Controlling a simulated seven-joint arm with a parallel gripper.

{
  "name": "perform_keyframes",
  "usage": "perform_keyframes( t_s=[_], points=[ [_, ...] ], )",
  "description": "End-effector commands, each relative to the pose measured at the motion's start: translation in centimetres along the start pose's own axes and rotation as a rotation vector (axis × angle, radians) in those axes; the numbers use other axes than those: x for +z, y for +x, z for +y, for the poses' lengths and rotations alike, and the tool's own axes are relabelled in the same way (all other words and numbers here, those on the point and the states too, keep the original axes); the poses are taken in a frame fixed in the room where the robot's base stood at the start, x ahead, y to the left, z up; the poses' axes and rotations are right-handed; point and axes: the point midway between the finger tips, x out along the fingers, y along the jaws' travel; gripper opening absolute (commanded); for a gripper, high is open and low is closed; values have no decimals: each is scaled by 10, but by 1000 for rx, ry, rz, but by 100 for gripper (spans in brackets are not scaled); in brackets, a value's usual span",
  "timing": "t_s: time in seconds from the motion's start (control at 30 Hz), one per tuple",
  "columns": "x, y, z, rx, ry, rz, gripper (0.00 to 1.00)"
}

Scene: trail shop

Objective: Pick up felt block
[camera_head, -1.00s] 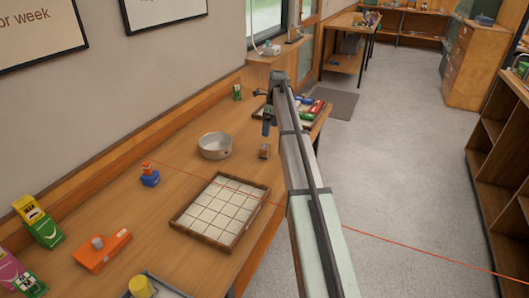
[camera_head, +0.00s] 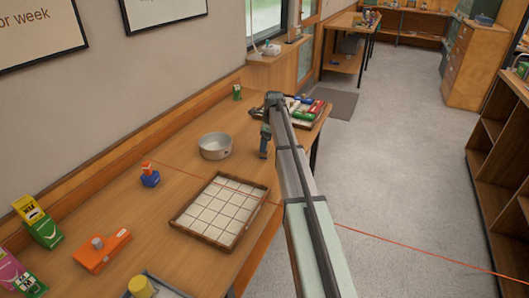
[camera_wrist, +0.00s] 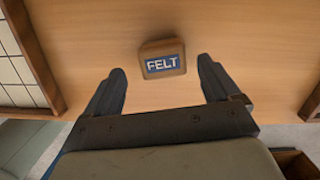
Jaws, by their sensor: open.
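The felt block (camera_wrist: 163,58) is a small brown block with a blue label reading FELT. In the wrist view it lies on the wooden table, ahead of and between the two fingertips. My gripper (camera_wrist: 160,82) is open and empty, with one dark finger on each side below the block, and no contact shows. In the head view my gripper (camera_head: 264,153) points down over the table, right of the metal bowl. The block is hidden or too small to make out there.
A metal bowl (camera_head: 215,146) stands left of my gripper. A wood-framed tiled tray (camera_head: 182,221) lies nearer; its edge also shows in the wrist view (camera_wrist: 38,62). A tray of coloured items (camera_head: 318,115) is behind my arm. The table's edge is close on the right.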

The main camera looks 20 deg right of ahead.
Motion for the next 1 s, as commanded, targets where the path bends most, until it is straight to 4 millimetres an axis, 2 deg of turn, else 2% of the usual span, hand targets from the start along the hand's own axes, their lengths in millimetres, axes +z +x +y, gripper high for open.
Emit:
perform_keyframes(
  t_s=[0.17,0.5,0.77,1.0],
  points=[
    [1,9,-1,1,0,0,89],
    [3,50,-4,1,1,1,89],
    [3,52,-4,0,1,0,89],
    [3,52,-4,0,1,0,67]
  ],
)
